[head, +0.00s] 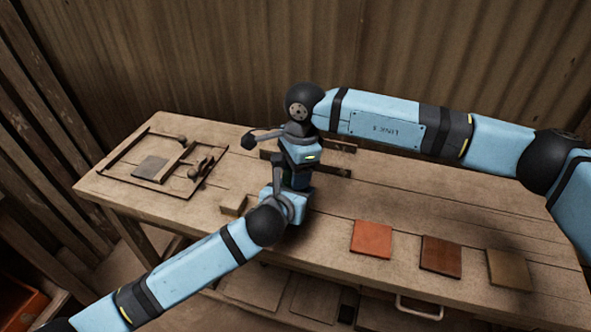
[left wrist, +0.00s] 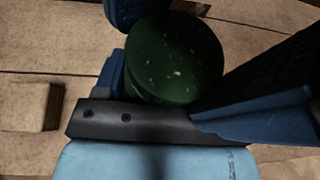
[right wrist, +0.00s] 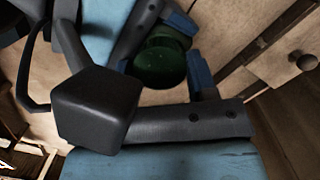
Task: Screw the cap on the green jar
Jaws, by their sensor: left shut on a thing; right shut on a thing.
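The green jar (head: 294,181) shows only as a small dark patch between my two grippers in the head view. In the left wrist view it is a dark green, speckled round body (left wrist: 175,60) between the fingers. My left gripper (head: 290,191) is shut on the jar from the front. My right gripper (head: 297,166) is above it, pointing down, and shut on the cap. The cap (right wrist: 158,72) shows as a dark green round shape in the right wrist view. The grippers hide the seam, so I cannot tell how the cap sits on the jar.
The wooden bench (head: 440,200) carries an orange tile (head: 371,239), a brown tile (head: 441,254) and a tan tile (head: 509,270) at right. A framed tray (head: 112,155) is at left. A small wooden block (head: 233,205) lies beside my left gripper. The wall stands behind.

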